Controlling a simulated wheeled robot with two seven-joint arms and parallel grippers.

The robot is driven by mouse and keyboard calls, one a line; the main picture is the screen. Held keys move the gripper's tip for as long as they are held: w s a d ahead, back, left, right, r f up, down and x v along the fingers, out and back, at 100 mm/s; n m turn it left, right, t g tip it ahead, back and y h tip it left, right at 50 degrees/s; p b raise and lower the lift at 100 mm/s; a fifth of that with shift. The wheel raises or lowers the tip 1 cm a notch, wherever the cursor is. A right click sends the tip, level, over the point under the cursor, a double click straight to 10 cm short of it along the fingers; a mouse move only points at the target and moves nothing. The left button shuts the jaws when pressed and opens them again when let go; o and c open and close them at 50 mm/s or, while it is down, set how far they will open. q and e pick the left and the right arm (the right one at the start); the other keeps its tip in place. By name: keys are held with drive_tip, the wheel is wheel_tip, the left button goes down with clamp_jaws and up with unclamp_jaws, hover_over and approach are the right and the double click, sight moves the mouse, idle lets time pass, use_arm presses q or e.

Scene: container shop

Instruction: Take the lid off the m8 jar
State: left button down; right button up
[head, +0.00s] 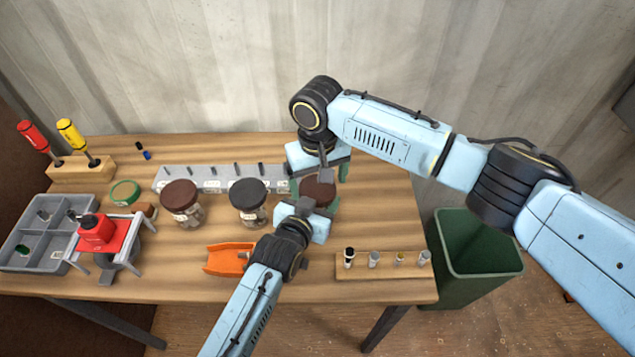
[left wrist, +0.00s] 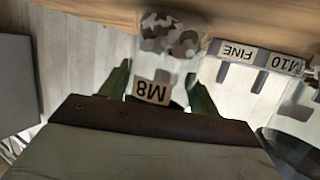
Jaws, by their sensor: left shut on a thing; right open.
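The M8 jar (left wrist: 165,50) is clear glass with metal pieces inside and an "M8" label, upside down in the left wrist view. My left gripper (left wrist: 160,88) is shut on it, with green fingers on both sides. In the head view, my left gripper (head: 307,204) hides most of the jar body. The jar's brown lid (head: 318,192) shows just beyond it; the lid is hidden in the left wrist view. My right gripper (head: 321,179) is open, pointing down from above, with its fingers on either side of the lid. Contact with the lid cannot be told.
Left of it stand a black-lidded jar (head: 249,200) and another brown-lidded jar (head: 181,203). A grey labelled rack (head: 222,172) lies behind them. An orange tray (head: 228,259) and a wooden sample strip (head: 385,272) lie in front. A green bin (head: 478,259) stands right of the table.

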drive_tip(key=r, duration=0.3)
drive_tip(key=shift+s+a+r, duration=0.15)
drive_tip(key=shift+s+a, duration=0.1)
drive_tip(key=shift+a, duration=0.1)
drive_tip(key=shift+c, duration=0.3)
drive_tip(key=m, duration=0.1)
drive_tip(key=r+m, duration=0.1)
drive_tip(key=m, duration=0.3)
drive_tip(key=shift+a+r, duration=0.3)
drive_tip(key=shift+a, duration=0.1)
drive_tip(key=m, duration=0.2)
drive_tip(key=r+m, duration=0.1)
drive_tip(key=m, duration=0.1)
drive_tip(key=shift+d, duration=0.1)
drive_tip(key=m, duration=0.4)
drive_tip(key=shift+d+r, duration=0.25)
drive_tip(key=shift+d, duration=0.15)
drive_tip(key=shift+f, duration=3.9)
